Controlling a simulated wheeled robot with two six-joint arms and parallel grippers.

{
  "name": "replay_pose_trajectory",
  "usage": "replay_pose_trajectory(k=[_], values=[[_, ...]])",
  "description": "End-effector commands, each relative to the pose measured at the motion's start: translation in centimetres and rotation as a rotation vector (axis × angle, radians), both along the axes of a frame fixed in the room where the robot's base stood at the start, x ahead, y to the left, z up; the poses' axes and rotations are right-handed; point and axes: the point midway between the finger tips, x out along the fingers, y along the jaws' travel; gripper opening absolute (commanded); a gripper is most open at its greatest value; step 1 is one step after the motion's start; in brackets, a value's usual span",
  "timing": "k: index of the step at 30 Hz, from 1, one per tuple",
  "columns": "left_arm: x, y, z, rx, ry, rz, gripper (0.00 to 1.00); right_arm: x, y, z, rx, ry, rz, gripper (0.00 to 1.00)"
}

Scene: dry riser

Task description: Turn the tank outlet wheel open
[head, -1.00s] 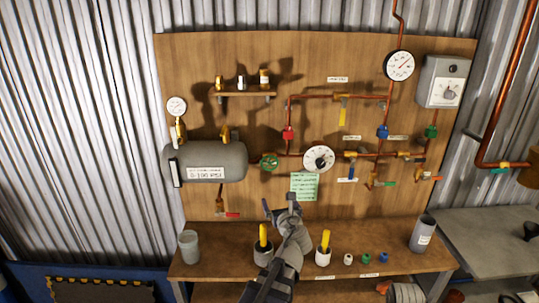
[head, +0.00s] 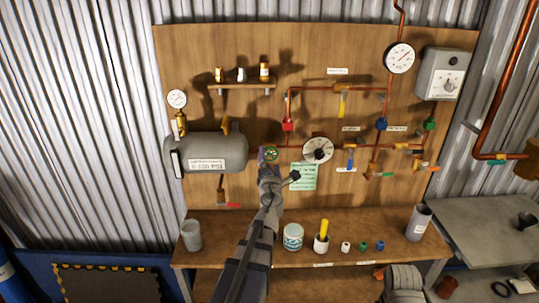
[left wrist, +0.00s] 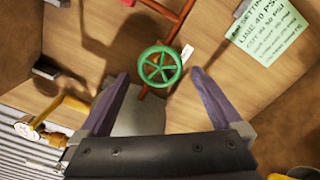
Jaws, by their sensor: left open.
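The green tank outlet wheel (head: 271,154) is a small spoked handwheel on the copper pipe just right of the grey tank (head: 207,165). In the left wrist view the wheel (left wrist: 160,67) faces me, centred between the fingers and slightly beyond their tips. My left gripper (head: 281,166) is open and empty in front of the board, its fingers spread to either side of the wheel. I see no contact with the rim. In the left wrist view the gripper (left wrist: 158,77) shows a clear gap on both sides.
Pipes with coloured valve handles fill the board's right side.

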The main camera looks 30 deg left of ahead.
Motion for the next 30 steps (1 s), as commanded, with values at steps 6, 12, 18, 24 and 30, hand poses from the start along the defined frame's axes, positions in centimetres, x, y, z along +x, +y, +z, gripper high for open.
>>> replay_pose_trajectory(k=[6, 12, 18, 24, 30], values=[[3.3, 1.9, 0.0, -0.001, -0.001, 0.0, 1.0, 0.0, 0.0, 0.0, 0.0, 0.0, 0.0, 0.5], [4.2, 2.6, 0.0, -0.002, -0.001, 0.0, 1.0, 0.0, 0.0, 0.0, 0.0, 0.0, 0.0, 0.5], [4.1, 2.5, 0.0, -0.002, 0.0, -0.001, 0.99, 0.0, 0.0, 0.0, 0.0, 0.0, 0.0, 0.5], [4.1, 2.5, 0.0, -0.002, 0.0, -0.001, 0.76, 0.0, 0.0, 0.0, 0.0, 0.0, 0.0, 0.5], [4.1, 2.5, 0.0, -0.002, -0.001, -0.001, 0.54, 0.0, 0.0, 0.0, 0.0, 0.0, 0.0, 0.5]])
